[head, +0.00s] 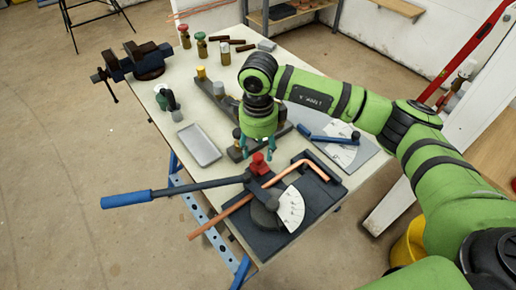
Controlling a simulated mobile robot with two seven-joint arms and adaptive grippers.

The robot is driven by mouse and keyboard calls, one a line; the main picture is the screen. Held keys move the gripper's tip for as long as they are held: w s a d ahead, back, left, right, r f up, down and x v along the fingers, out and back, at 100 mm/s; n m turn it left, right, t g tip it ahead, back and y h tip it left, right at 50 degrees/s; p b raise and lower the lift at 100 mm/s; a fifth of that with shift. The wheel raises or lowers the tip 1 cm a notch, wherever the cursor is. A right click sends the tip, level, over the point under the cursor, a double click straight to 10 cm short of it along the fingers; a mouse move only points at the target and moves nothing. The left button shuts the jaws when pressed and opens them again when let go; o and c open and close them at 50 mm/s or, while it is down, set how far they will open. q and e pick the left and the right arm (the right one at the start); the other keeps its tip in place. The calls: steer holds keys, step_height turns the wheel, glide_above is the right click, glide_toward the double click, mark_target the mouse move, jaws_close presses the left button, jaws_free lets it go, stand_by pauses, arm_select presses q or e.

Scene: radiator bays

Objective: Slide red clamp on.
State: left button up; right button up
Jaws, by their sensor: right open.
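The red clamp (258,164) sits on the dark pipe bender (266,218), near the pivot of its long lever. A copper pipe (230,209) lies across the bender, and its far right end is bent. My right gripper (258,146) points down just above and behind the red clamp, with its teal fingers apart and nothing visible between them. Whether the fingers touch the clamp cannot be told. The lever's blue handle (126,199) sticks out to the left past the bench edge. A white angle scale (291,209) is on the bender. My left gripper is not in view.
On the bench (185,150) stand a vise (142,61), several small bottles and a grey tray (199,145). A second bender with a blue handle (328,137) lies right of my gripper. Floor at left is clear.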

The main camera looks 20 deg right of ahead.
mark_target(261, 165)
steer(key=shift+f, duration=1.35)
